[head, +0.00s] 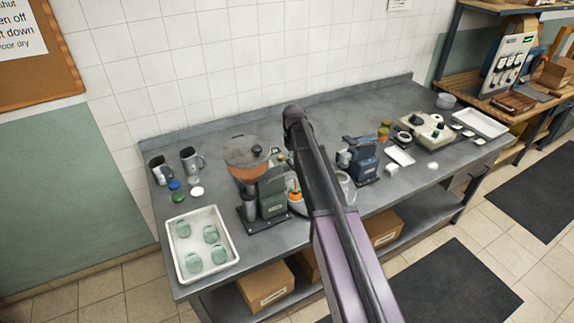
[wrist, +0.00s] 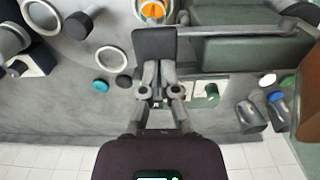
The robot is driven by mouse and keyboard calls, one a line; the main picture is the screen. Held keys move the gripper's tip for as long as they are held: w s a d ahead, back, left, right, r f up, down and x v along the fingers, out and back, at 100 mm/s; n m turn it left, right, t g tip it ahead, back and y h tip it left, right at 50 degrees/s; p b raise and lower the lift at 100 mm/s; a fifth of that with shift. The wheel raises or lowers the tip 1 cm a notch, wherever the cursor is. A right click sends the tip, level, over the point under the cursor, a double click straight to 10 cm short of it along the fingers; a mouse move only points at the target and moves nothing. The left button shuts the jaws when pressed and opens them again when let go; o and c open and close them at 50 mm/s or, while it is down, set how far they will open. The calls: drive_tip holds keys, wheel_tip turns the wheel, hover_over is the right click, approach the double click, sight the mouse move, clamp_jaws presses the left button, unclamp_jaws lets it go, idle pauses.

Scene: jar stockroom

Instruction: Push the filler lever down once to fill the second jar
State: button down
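The filler (head: 272,190) is a green machine with an orange-filled hopper (head: 245,155), left of my arm in the head view. Its green body (wrist: 235,55) is right of centre in the wrist view. A round orange-topped item (head: 296,196), perhaps a filled jar, stands right of the filler. Several empty green glass jars (head: 211,233) stand in a white tray (head: 233,247). The space under the spout is unclear.
A blue machine (head: 362,160) stands to the right on the grey counter (head: 290,245). Two mugs (head: 190,160) and loose lids (head: 197,191) lie at the back left. A tiled wall (head: 220,60) borders the back. The counter's front left is clear beside the tray.

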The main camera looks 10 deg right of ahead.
drive_tip(key=shift+d+f+b, duration=0.15)
drive_tip(key=shift+f+b, duration=1.15)
drive_tip(key=shift+f, duration=0.1)
drive_tip(key=shift+r, duration=0.15)
drive_tip(key=shift+r+p, duration=3.55)
drive_tip(key=shift+p, duration=0.2)
drive_tip(key=shift+w+r, duration=0.1)
wheel_tip(320, 180, up, 5)
drive_tip(key=p, duration=0.5)
drive_tip(key=s+f+m+b, duration=0.1)
drive_tip(key=s+f+b, duration=0.4)
drive_tip(key=s, duration=0.4)
drive_tip(key=s+f+m+b, duration=0.1)
drive_tip(key=s+f+b, duration=0.5)
drive_tip(key=s, duration=0.4)
drive_tip(key=s+f+m+b, duration=0.1)
drive_tip(key=s+f+b, duration=0.4)
drive_tip(key=s, duration=0.5)
drive_tip(key=shift+s+f+m+b, duration=0.2)
drive_tip(key=shift+f+m+b, duration=0.1)
drive_tip(key=shift+f+b, duration=0.1)
